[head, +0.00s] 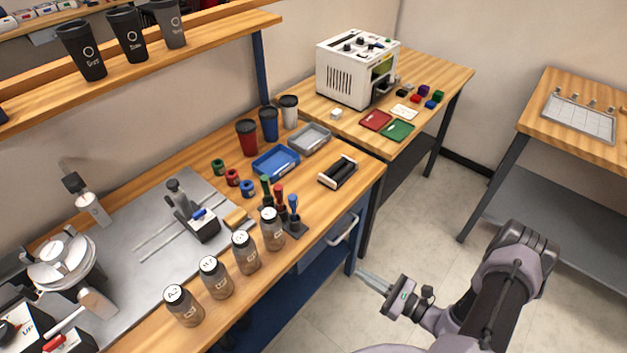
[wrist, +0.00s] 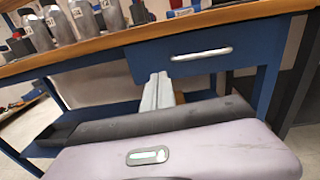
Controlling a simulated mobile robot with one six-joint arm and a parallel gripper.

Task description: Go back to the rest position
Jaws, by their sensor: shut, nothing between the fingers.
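My gripper (head: 373,282) is in the lower middle of the head view, over the floor just off the front edge of the workbench (head: 150,306). Its fingers are together and hold nothing. In the wrist view my gripper (wrist: 158,76) points at the blue bench front, below a drawer (wrist: 200,52) with a pale handle. The fingers appear apart from the bench, though the exact gap is hard to tell. My arm reaches in from the lower right of the head view.
Several labelled bottles (head: 246,253) line the bench's front edge. Stamps, cups, trays and a metal fixture (head: 190,208) stand behind them. A white machine (head: 352,72) stands on the back table. Another table (head: 560,120) is at right. Open floor (head: 430,215) lies between.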

